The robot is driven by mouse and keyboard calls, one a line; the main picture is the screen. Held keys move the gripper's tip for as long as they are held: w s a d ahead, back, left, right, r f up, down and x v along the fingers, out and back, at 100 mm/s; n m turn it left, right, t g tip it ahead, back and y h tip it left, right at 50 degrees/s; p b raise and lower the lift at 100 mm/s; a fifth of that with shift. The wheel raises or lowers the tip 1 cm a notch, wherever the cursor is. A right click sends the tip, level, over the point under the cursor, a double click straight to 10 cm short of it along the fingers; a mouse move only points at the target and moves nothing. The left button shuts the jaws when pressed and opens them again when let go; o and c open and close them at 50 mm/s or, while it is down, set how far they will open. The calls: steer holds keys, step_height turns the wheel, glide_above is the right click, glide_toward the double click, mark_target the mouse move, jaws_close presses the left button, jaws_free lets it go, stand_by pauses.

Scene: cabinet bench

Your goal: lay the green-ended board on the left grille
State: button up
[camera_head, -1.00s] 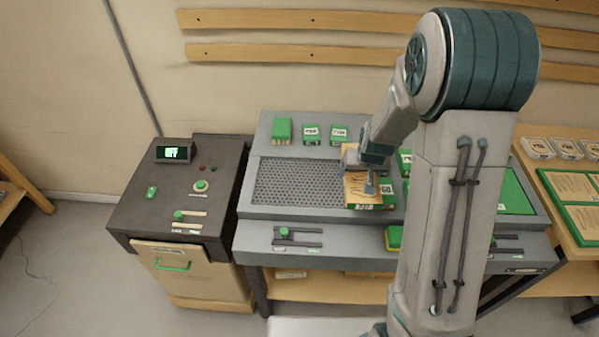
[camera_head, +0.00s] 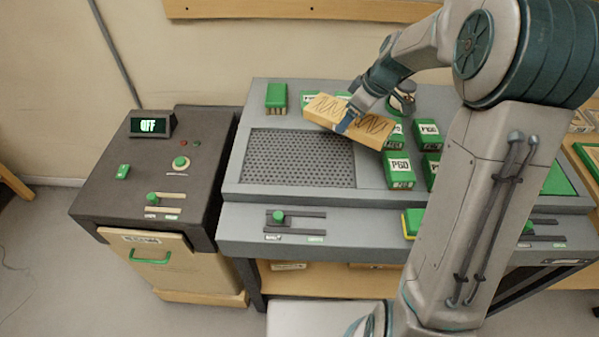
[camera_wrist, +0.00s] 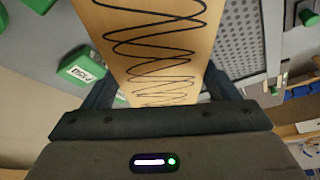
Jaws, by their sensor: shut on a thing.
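My gripper (camera_head: 346,118) is shut on a wooden board (camera_head: 325,110) with a black squiggle on its face. The board is held above the back right corner of the left grille (camera_head: 290,160), slanting down to the right in the head view. I cannot make out green on its ends. In the wrist view the board (camera_wrist: 155,30) runs up from between the fingers of my gripper (camera_wrist: 160,95). The grille, a dark perforated panel in the grey bench, is bare where it shows. Part of it shows at the upper right of the wrist view (camera_wrist: 243,35).
Green-topped blocks, one marked P60 (camera_head: 398,170), stand right of the grille. Another green block (camera_head: 276,97) stands behind its left side. A green-knobbed slider (camera_head: 279,218) is on the bench front. A dark cabinet with an OFF display (camera_head: 150,125) stands left.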

steer(key=n+b, duration=0.1)
steer(key=n+g+b, duration=0.1)
steer(key=n+b, duration=0.1)
steer(key=shift+a+f+y, duration=0.15)
steer(key=shift+a+y, duration=0.15)
steer(key=n, duration=0.1)
steer(key=r+n+b, duration=0.1)
steer(key=n+g+b, duration=0.1)
steer(key=shift+s+a+r, duration=0.15)
steer(key=shift+s+a, duration=0.1)
steer(key=shift+s, duration=0.05)
steer(key=shift+s+a, duration=0.1)
steer(key=shift+a, duration=0.2)
glide_above(296, 157)
steer(key=d, duration=0.2)
steer(key=f, duration=0.6)
steer(key=shift+a+f+p, duration=0.25)
steer(key=shift+f+p, duration=0.05)
steer(key=shift+f, duration=2.05)
steer(key=shift+s, duration=0.1)
steer(key=shift+f, duration=0.15)
steer(key=o, duration=1.1)
